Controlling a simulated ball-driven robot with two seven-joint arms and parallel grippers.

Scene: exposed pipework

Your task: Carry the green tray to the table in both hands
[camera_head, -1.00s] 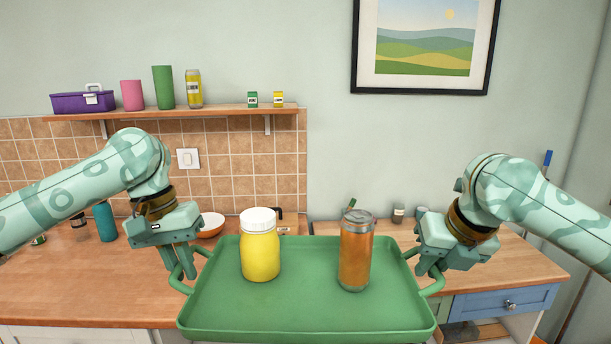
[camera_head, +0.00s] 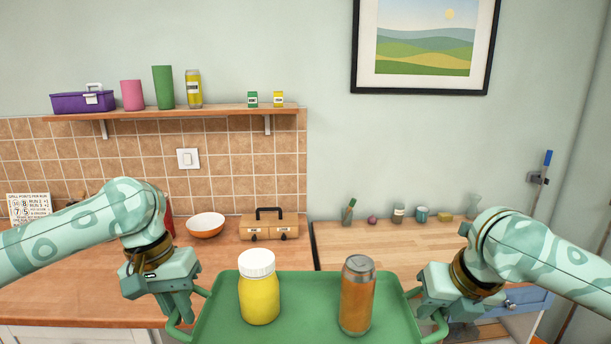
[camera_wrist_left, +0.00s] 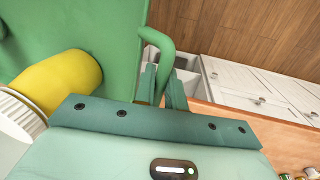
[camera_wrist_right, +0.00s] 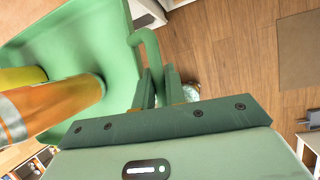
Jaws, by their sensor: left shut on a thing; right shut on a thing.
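The green tray (camera_head: 300,322) is held in front of me, low in the head view, its near edge cut off by the frame. A yellow jar with a white lid (camera_head: 259,290) stands upright on its left half. An orange can with a grey top (camera_head: 357,296) stands upright on its right half. My left gripper (camera_head: 182,318) is shut on the tray's left handle (camera_wrist_left: 155,62). My right gripper (camera_head: 431,322) is shut on the right handle (camera_wrist_right: 149,60). The yellow jar (camera_wrist_left: 57,84) and the orange can (camera_wrist_right: 65,104) also show in the wrist views.
A wooden counter (camera_head: 80,285) lies behind on the left, with an orange bowl (camera_head: 206,225) and a brown box (camera_head: 268,227). A wooden table (camera_head: 385,250) on the right carries several small items along its back; its middle is bare.

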